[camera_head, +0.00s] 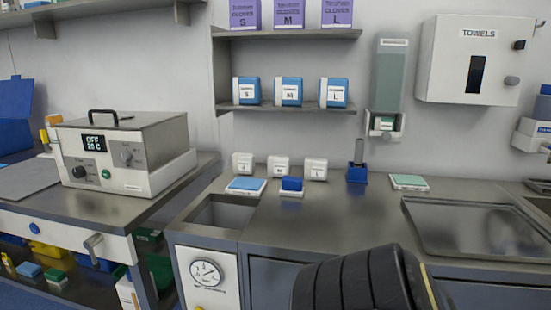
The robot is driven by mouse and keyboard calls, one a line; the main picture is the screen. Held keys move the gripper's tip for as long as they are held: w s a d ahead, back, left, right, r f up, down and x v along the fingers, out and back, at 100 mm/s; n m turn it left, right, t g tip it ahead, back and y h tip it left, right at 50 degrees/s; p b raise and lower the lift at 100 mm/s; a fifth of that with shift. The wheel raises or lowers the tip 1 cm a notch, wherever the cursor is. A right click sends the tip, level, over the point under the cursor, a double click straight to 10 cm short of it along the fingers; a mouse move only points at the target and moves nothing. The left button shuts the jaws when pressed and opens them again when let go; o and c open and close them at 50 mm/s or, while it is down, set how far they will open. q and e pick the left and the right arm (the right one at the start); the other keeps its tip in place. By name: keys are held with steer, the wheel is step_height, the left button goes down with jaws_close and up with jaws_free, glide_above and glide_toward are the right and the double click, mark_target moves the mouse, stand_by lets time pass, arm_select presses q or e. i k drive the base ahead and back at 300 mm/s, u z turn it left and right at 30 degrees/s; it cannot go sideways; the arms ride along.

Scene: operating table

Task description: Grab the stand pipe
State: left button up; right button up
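A grey upright pipe (359,150), which looks like the stand pipe, stands in a small blue holder (357,174) at the back of the steel counter, below the wall dispenser. Its lower end is hidden in the holder. Neither of my grippers shows in the head view. A black ribbed part with a yellow edge rises from the bottom edge in front of the counter and seems to be part of my own arm; no fingers show on it.
Small white boxes (316,169) and a blue block (291,184) stand left of the pipe. A green-topped pad (409,182) lies to its right. The shelf (288,108) overhangs the counter's back. Counter space before the pipe is clear.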

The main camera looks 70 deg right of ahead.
mark_target(359, 150)
steer(key=z, duration=2.05)
